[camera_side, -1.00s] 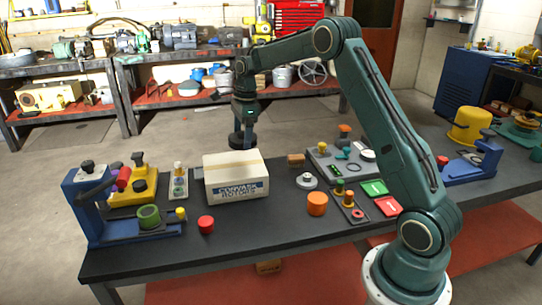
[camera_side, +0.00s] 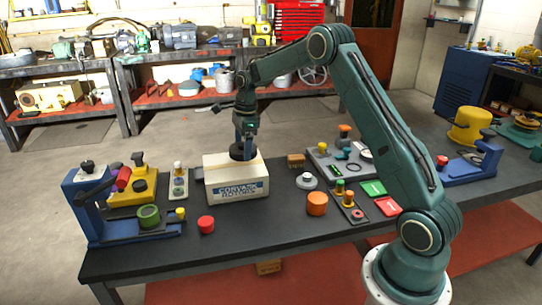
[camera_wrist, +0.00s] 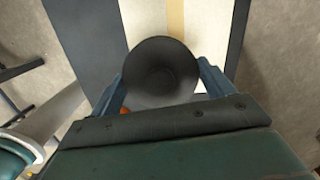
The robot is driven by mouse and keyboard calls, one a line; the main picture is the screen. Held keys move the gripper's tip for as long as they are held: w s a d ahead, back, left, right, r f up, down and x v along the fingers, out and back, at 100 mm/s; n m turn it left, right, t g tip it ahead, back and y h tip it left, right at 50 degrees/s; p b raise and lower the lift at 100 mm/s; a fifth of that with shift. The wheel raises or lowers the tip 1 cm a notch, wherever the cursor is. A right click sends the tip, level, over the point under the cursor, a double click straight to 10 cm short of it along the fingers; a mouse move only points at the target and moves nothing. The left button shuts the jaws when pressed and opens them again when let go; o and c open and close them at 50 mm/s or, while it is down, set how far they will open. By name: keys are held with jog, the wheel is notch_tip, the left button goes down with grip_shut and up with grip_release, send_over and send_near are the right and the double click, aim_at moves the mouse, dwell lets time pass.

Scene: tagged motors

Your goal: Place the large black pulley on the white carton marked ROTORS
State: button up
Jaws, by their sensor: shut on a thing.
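The large black pulley (camera_side: 240,153) is between the fingers of my gripper (camera_side: 245,139), at the top of the white carton (camera_side: 224,174). In the wrist view the pulley (camera_wrist: 162,70) shows as a dark round disc between the two fingers (camera_wrist: 165,84), with the pale carton top (camera_wrist: 200,28) and its tan strip beyond it. My gripper is shut on the pulley. The pulley looks very near or touching the carton top; I cannot tell which. The carton's front has blue lettering, with the word ROTORS on its lower line. The pulley's underside is hidden.
A red cap (camera_side: 206,224) and an orange cylinder (camera_side: 316,204) stand in front of the carton. A blue fixture (camera_side: 130,241) is at left. A grey pulley (camera_side: 307,181) and a brown block (camera_side: 296,160) stand to the right. Bare black tabletop (camera_side: 260,230) lies in front.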

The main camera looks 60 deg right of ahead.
aim_at(244, 168)
jog(key=shift+f, duration=2)
jog(key=shift+f, duration=0.35)
jog(key=o, duration=1.4)
jog(key=shift+f, duration=0.1)
jog(key=r, duration=0.8)
jog(key=s+d+r, duration=0.1)
jog(key=r, duration=0.3)
jog(key=shift+r, duration=0.4)
